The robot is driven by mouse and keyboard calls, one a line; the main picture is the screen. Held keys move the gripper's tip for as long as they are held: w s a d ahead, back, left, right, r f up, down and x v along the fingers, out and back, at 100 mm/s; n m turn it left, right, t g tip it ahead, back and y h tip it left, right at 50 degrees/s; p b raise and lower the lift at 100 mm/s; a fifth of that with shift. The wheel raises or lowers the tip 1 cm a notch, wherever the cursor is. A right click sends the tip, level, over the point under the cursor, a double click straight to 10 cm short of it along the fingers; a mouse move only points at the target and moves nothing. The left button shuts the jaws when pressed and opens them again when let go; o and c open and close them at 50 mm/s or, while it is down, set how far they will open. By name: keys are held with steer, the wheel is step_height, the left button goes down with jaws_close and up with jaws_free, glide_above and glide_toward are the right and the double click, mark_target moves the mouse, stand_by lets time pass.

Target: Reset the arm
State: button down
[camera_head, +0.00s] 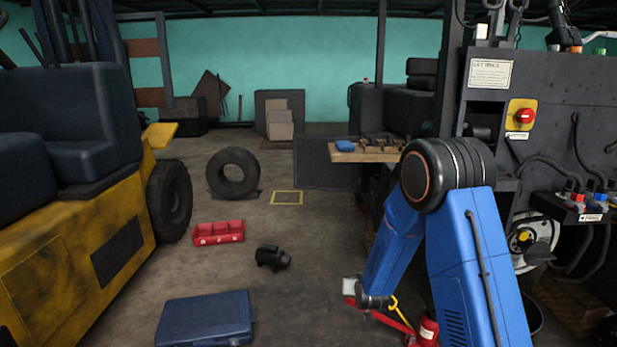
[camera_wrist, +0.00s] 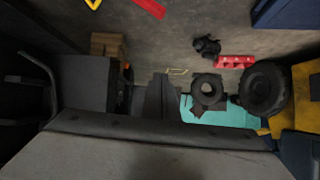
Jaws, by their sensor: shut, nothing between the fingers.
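My gripper (camera_head: 374,301) is at the dark lower end of my blue arm, in the lower middle right of the head view. My arm is bent, with its round dark elbow raised and its far section slanting down. The gripper is small and dark there, shut and holding nothing. It is close to a red jack-like thing (camera_head: 393,321) and a yellow hook-shaped piece (camera_head: 401,311) in the picture; whether it touches them I cannot tell. No fingers stand out clearly in the wrist view.
A black and grey machine (camera_head: 560,85) with a red button fills the right. A yellow forklift (camera_head: 75,255) stands left. A blue case (camera_head: 205,318), a red tray (camera_head: 218,232), a small black part (camera_head: 272,258) and a tyre (camera_head: 233,174) are on the floor. The middle floor is mostly clear.

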steer(key=s+d+r+g, duration=0.2)
steer(key=s+d+r, duration=0.1)
steer(key=s+r, duration=0.75)
steer(key=s+d+r+g, duration=0.1)
steer(key=s+d+r, duration=0.2)
steer(key=s+r, duration=0.7)
steer(key=s+d+r+g, duration=0.1)
steer(key=s+d+r, duration=0.1)
steer(key=s, duration=0.8)
steer(key=s+d+r+g, duration=0.1)
steer(key=s+d+r, duration=0.1)
steer(key=s, duration=0.9)
steer(key=s+d+r+g, duration=0.1)
steer(key=s+r, duration=0.2)
steer(key=s, duration=0.7)
steer(key=shift+s+d+g+h, duration=0.3)
steer(key=shift+s+d, duration=0.05)
steer(key=shift+d, duration=0.05)
steer(key=shift+r, duration=0.1)
